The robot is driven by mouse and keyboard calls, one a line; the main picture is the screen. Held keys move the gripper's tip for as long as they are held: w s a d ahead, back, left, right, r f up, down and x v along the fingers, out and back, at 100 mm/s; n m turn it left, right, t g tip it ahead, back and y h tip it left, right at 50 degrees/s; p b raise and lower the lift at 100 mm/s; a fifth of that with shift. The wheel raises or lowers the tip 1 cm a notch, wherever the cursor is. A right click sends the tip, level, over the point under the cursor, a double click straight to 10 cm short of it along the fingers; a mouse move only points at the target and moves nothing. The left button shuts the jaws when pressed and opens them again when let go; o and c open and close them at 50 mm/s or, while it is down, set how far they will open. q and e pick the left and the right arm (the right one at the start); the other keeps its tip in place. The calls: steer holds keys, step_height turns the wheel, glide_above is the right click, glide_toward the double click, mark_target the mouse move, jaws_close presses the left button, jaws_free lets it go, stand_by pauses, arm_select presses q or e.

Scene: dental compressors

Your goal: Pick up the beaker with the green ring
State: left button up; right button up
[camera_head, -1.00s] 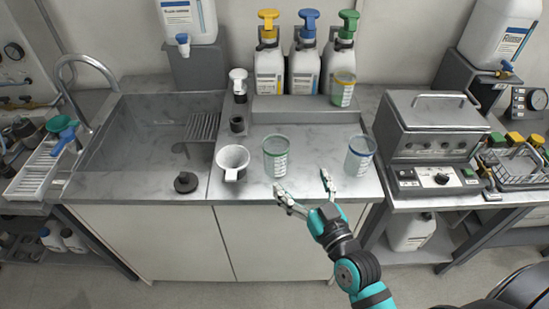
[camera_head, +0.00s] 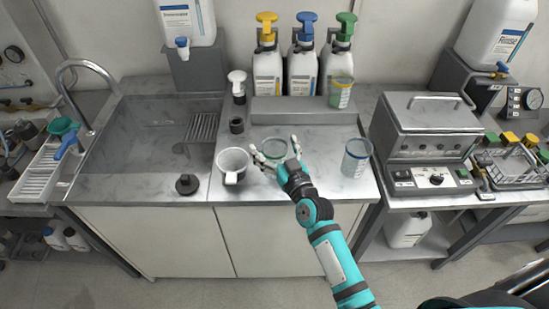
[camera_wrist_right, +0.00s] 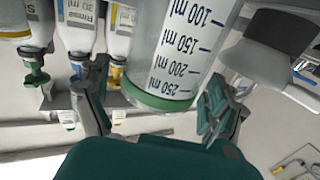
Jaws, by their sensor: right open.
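The beaker with the green ring (camera_head: 273,151) stands upright on the counter right of the sink. It is clear, with a green rim, and is partly hidden by my right gripper. In the right wrist view the beaker (camera_wrist_right: 178,60) shows large, with printed volume marks and its green ring, between the two fingers. My right gripper (camera_head: 276,148) is open, with one finger on each side of the beaker. In the right wrist view the gripper (camera_wrist_right: 158,98) shows a gap beside the beaker at the right finger; contact at the left cannot be told. My left gripper is not in view.
A white jug (camera_head: 232,165) stands close left of the beaker. A blue-ringed beaker (camera_head: 356,158) stands to the right. A yellow-ringed beaker (camera_head: 341,92) stands on the raised ledge (camera_head: 300,110) behind, before several pump bottles. The sink (camera_head: 150,140) lies left.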

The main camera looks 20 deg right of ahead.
steer(key=c, duration=1.1)
steer(key=shift+r, duration=0.15)
